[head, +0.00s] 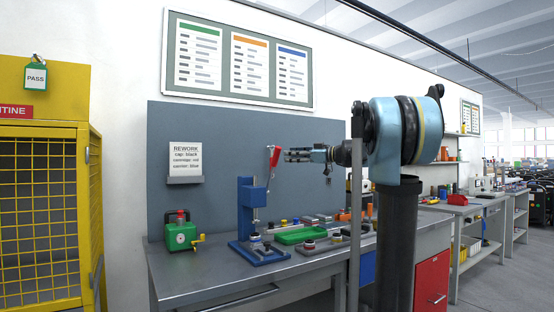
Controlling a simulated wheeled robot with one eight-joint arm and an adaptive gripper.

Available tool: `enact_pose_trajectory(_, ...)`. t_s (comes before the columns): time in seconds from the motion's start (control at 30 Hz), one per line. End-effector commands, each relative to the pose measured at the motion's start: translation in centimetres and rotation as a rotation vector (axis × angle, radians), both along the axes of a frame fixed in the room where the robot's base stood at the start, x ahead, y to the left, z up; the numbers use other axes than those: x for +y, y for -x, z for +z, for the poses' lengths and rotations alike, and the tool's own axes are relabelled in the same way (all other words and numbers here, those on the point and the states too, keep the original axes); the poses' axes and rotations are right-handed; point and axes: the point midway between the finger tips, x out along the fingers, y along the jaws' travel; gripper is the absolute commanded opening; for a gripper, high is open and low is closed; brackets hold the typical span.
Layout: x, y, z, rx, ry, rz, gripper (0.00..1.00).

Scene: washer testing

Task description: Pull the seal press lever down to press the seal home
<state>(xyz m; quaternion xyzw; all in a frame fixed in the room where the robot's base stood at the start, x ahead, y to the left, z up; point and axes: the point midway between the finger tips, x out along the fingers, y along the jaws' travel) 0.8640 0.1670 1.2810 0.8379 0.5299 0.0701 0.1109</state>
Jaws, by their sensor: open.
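The seal press (246,205) is blue and stands upright on the workbench. Its lever has a red handle (275,156) that points up, at the upper right of the press. Below the press column a small round part sits on the blue base (262,252); the seal itself is too small to make out. My gripper (288,155) points left at the height of the red handle. Its fingers are at or beside the handle; I cannot tell whether they touch it. The fingers appear apart, with nothing clearly held between them.
A green tester box (181,233) stands left of the press on the workbench (190,276). A green tray (301,236) and several small parts lie to the right. A grey back panel (220,130) rises behind. A yellow cage (40,200) stands at the left.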

Motion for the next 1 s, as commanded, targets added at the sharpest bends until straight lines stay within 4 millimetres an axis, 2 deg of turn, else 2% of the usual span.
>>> enact_pose_trajectory(0.2, 3.5, -1.6, 0.0, 0.0, 0.0, 0.003, 0.44)
enact_pose_trajectory(0.43, 6.2, -2.9, 0.0, 0.0, 0.0, 0.002, 0.44)
enact_pose_trajectory(0.6, 7.1, -3.4, 0.0, 0.0, 0.0, 0.0, 0.44)
enact_pose_trajectory(0.9, 7.2, -3.4, 0.0, 0.0, 0.0, -0.001, 0.44)
enact_pose_trajectory(0.93, 7.2, -3.5, 0.0, 0.0, 0.0, -0.001, 0.41)
enact_pose_trajectory(1.0, 7.2, -3.5, 0.0, 0.0, 0.0, -0.001, 0.26)
